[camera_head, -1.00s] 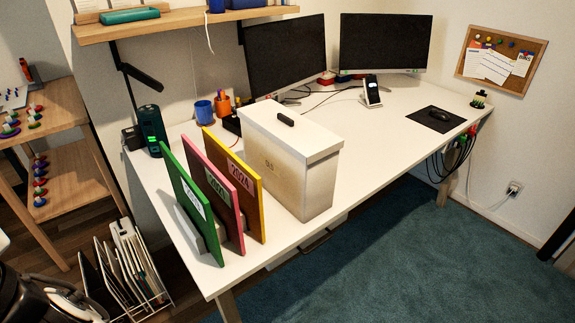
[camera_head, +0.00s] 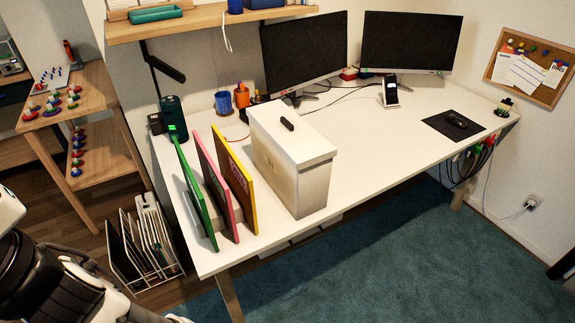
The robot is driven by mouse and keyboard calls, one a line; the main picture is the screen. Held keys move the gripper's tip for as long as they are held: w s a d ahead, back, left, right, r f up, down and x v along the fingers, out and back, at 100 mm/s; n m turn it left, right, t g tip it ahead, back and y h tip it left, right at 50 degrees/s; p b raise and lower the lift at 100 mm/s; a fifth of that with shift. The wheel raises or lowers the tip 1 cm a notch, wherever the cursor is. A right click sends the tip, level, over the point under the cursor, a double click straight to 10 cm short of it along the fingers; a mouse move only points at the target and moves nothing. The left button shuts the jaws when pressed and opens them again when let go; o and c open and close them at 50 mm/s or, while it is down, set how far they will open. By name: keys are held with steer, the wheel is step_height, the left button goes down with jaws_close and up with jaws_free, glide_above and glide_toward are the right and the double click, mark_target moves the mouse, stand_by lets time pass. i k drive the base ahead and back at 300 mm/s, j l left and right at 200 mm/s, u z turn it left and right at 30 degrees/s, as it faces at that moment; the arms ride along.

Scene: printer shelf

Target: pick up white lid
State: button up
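The white lid (camera_head: 308,146) lies on top of a white box (camera_head: 312,192) near the front middle of the white desk. A small black handle (camera_head: 287,124) stands on the lid. The lid sits level and covers the box, so the inside is hidden. Part of my arm shows at the lower left, well apart from the lid. My gripper is not clearly visible in this view.
Green, pink and yellow upright folders (camera_head: 236,182) stand left of the box on the desk (camera_head: 380,142). Two monitors (camera_head: 303,53) stand behind. A wooden shelf (camera_head: 200,25) hangs above the back left. The desk right of the box is mostly clear.

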mark_target(302, 146)
steer(key=i+l+u, duration=0.4)
steer(key=i+l, duration=0.6)
steer(key=i, duration=0.05)
